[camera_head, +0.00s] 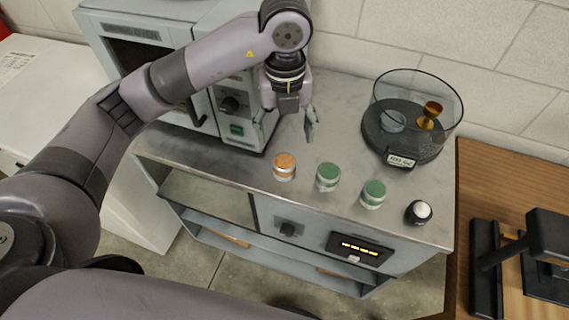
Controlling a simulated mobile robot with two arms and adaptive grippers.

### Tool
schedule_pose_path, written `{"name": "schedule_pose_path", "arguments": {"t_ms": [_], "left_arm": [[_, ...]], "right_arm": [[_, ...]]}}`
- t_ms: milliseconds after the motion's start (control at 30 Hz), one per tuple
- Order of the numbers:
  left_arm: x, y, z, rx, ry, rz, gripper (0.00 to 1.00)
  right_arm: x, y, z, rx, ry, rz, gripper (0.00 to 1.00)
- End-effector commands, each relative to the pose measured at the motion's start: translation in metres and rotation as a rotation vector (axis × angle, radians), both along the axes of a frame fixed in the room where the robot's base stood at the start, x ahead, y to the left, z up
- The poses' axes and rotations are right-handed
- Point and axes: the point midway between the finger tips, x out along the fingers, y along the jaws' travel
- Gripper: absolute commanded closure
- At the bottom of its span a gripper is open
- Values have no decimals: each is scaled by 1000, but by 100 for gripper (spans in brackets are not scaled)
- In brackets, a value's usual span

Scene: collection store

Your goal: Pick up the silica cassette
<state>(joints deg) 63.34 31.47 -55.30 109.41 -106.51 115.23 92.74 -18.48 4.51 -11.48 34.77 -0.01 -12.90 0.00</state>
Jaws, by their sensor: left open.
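Three small round canisters stand in a row near the front of the grey metal bench top: one with an orange top (284,167), one with a green top (328,177) and another green-topped one (373,194). They look like silica cassettes; I cannot read any label on them. My left gripper (286,128) points down above the bench, behind and above the orange-topped canister. Its fingers are spread and nothing is between them. My right gripper is not in view.
A clear round chamber (412,120) with a dark base stands at the back right, holding an orange-brown goblet (429,115) and a pale round piece. A white-topped black knob (418,212) is at the front right. A grey cabinet unit (237,135) stands left of the gripper.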

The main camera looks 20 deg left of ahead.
Motion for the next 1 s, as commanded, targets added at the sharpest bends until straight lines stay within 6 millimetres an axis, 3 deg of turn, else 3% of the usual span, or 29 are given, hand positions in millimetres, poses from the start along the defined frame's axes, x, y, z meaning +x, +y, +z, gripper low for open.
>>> {"name": "schedule_pose_path", "arguments": {"t_ms": [100, 200, 400, 567, 800, 1000], "left_arm": [[-1, 0, -22, 0, 7, 1, 32], [-2, 0, -41, 1, 6, 0, 32], [0, 0, -60, -1, 2, 0, 32], [-2, 1, -72, 0, 5, 0, 32], [-3, 1, -107, -1, 4, 1, 32], [-3, 1, -114, -1, 0, -1, 32]], "right_arm": [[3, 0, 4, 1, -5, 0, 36], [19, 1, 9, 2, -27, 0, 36], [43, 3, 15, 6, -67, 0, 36], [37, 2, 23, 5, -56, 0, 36], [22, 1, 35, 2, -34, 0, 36], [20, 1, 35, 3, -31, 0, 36]]}}
